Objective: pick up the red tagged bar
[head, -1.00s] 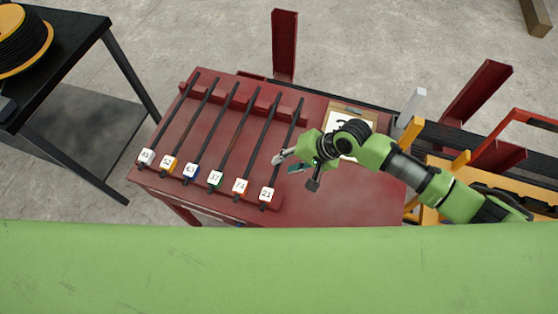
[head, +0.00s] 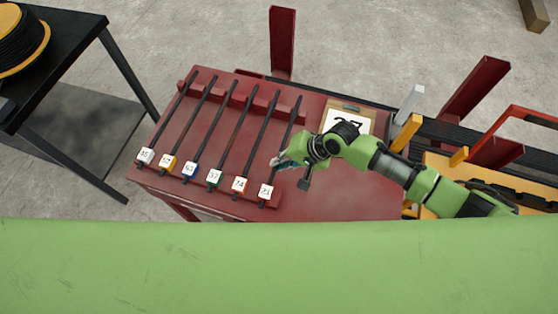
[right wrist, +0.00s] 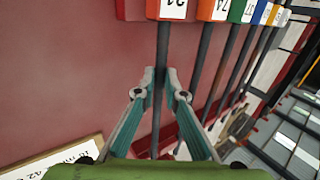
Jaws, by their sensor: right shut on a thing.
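The red tagged bar (head: 294,118) is the rightmost of several dark bars lying on a dark red table (head: 345,195). Its white-faced tag (head: 266,191) with red sides is at its near end and shows in the right wrist view (right wrist: 173,9). My right gripper (head: 280,161) is at the middle of this bar. In the right wrist view its two fingertips (right wrist: 160,76) are closed around the bar, one on each side. The bar still appears to lie on its rests. My left gripper is not in view.
The neighbouring bar with an orange tag (head: 239,185) lies close to the left. A clipboard (head: 365,122) with a number sheet lies at the back right of the table. Red posts (head: 282,42) stand behind. A black table with a spool (head: 22,42) is at the left.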

